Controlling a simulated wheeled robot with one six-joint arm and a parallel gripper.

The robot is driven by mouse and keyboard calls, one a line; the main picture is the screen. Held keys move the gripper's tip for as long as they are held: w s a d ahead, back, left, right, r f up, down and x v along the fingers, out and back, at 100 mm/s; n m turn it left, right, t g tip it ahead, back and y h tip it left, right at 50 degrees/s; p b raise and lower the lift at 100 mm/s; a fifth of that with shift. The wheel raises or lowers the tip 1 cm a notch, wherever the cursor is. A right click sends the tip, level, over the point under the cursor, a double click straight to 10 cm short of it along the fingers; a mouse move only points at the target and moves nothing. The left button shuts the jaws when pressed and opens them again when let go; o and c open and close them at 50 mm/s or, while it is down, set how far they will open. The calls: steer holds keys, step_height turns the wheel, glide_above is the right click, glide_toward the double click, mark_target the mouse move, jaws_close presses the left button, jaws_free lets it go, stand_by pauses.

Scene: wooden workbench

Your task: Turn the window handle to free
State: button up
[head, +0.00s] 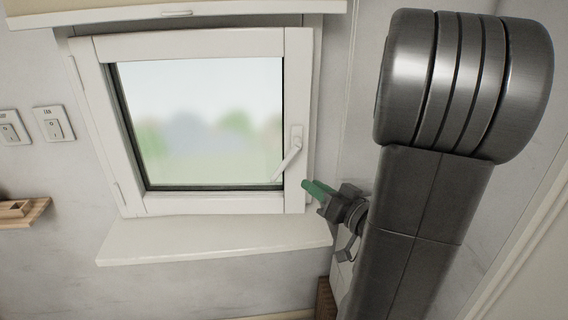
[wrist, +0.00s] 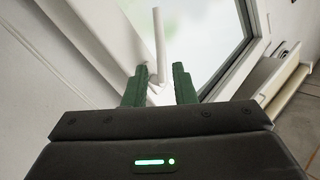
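The window handle (head: 289,160) is white and sits on the right side of the white window frame (head: 298,60). Its lever slants down and to the left from its base plate (head: 297,134), partly across the glass. My gripper (head: 307,184), with green fingers, is below and right of the handle in the head view, apart from it. In the wrist view my gripper (wrist: 159,70) is open, its two fingers spread. The handle's lever (wrist: 160,40) appears beyond and between the fingertips there, with nothing gripped. The handle's lower part is partly hidden near the fingers.
A white sill (head: 215,238) juts out below the window. Two wall switches (head: 53,123) and a wooden shelf (head: 22,212) are at the left. The wall right of the window is close to my arm.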

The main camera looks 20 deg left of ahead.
mark_target(283, 165)
steer(key=p+x, duration=0.2)
steer(key=x, duration=1)
jaws_close()
